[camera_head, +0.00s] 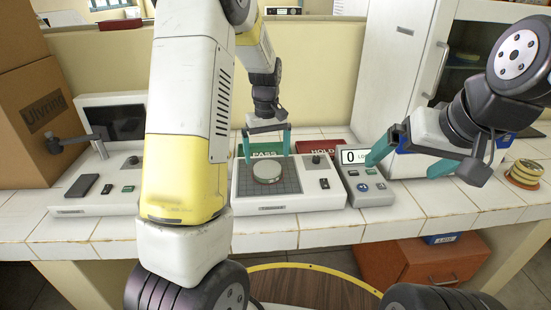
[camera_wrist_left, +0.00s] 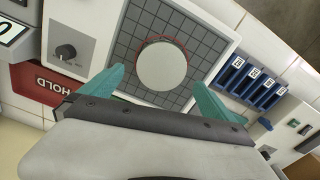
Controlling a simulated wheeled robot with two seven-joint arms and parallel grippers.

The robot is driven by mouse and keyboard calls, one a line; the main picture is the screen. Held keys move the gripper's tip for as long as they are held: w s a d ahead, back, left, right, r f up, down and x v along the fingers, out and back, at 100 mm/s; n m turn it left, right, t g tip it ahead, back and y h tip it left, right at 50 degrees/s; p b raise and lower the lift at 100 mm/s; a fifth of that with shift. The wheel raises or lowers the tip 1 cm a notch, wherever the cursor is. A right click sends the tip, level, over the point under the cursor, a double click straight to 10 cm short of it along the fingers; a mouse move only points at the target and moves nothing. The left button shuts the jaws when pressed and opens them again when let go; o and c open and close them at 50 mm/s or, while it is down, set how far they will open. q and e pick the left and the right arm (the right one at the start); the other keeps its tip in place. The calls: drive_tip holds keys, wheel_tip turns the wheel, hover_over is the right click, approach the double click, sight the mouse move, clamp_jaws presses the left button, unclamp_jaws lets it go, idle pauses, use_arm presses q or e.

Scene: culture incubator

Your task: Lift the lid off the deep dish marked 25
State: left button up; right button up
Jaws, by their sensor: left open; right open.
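A round, pale, covered dish (camera_head: 268,171) stands on the dark gridded plate of a white device (camera_head: 310,198). The wrist view shows it from above as a plain grey-white disc (camera_wrist_left: 162,66) with a thin reddish edge. No number 25 is legible on it. My left gripper (camera_head: 267,155) points down above the dish, its teal fingers open and spread to either side. In the wrist view the open fingers (camera_wrist_left: 158,78) flank the disc's near side, apart from it. My right gripper (camera_head: 408,162) is open and empty, over the bench at right.
A green PASS area (camera_head: 265,149) and a red HOLD area (camera_head: 318,147) lie behind the device. A meter (camera_head: 362,172) showing 0 stands right of it. A blue labelled rack (camera_wrist_left: 250,82) shows in the wrist view. Yellow-rimmed round items (camera_head: 524,173) sit far right.

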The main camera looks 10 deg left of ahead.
sight(267, 167)
use_arm(q)
drive_tip(key=f, duration=0.3)
drive_tip(key=shift+s+f, duration=0.2)
drive_tip(key=shift+f, duration=0.05)
drive_tip(key=c, duration=1.3)
drive_tip(key=shift+r, duration=0.1)
